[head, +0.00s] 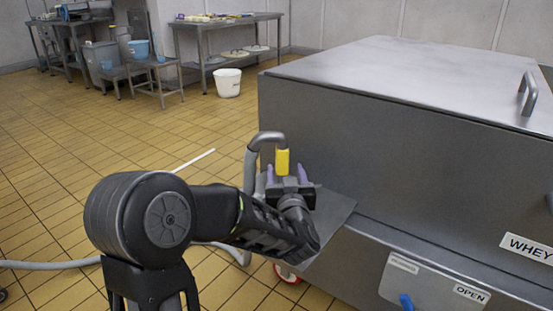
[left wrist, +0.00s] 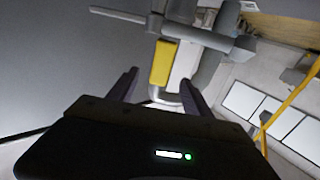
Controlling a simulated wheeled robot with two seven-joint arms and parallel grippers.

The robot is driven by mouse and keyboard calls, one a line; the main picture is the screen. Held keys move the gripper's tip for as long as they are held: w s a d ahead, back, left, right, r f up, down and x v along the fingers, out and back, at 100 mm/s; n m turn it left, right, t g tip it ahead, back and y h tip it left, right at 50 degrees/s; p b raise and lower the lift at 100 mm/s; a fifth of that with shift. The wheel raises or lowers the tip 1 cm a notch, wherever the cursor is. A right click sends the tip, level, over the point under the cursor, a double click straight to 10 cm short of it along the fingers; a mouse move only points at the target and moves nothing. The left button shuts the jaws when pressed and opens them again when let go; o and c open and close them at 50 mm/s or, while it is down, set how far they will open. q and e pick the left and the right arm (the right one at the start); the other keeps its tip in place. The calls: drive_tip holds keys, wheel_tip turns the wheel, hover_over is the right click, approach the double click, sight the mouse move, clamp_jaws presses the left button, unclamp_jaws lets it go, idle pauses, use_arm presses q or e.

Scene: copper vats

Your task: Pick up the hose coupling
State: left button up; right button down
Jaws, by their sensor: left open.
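The hose coupling (head: 282,162) is a yellow sleeve at the end of a grey hose (head: 251,165) that arches over beside the steel vat. It also shows in the left wrist view (left wrist: 163,62), ahead of my fingertips. My left gripper (head: 286,172) is open, with one finger to each side of the coupling as seen in both views. In the left wrist view its fingers (left wrist: 159,80) show gaps to the yellow sleeve. I cannot tell how deep the coupling sits between them. My right gripper is not in view.
The large steel vat (head: 400,140) with a lid handle (head: 528,93) fills the right side. A sloped metal flap (head: 335,215) juts out by the gripper. The hose runs along the tiled floor at left. A white bucket (head: 227,83) and tables stand at the back.

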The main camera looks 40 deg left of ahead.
sight(283, 162)
use_arm(q)
drive_tip(key=shift+x, duration=0.8)
drive_tip(key=shift+w+a+f+b, duration=0.1)
drive_tip(key=shift+w+a+b, duration=0.2)
drive_tip(key=shift+w+a, duration=0.1)
drive_tip(key=shift+w+a+f, duration=0.1)
drive_tip(key=shift+w+a, duration=0.05)
drive_tip(key=b+x, duration=0.2)
drive_tip(key=x, duration=0.2)
drive_tip(key=shift+w+a+f, duration=0.1)
drive_tip(key=shift+w+a, duration=0.15)
drive_tip(key=shift+a, duration=0.05)
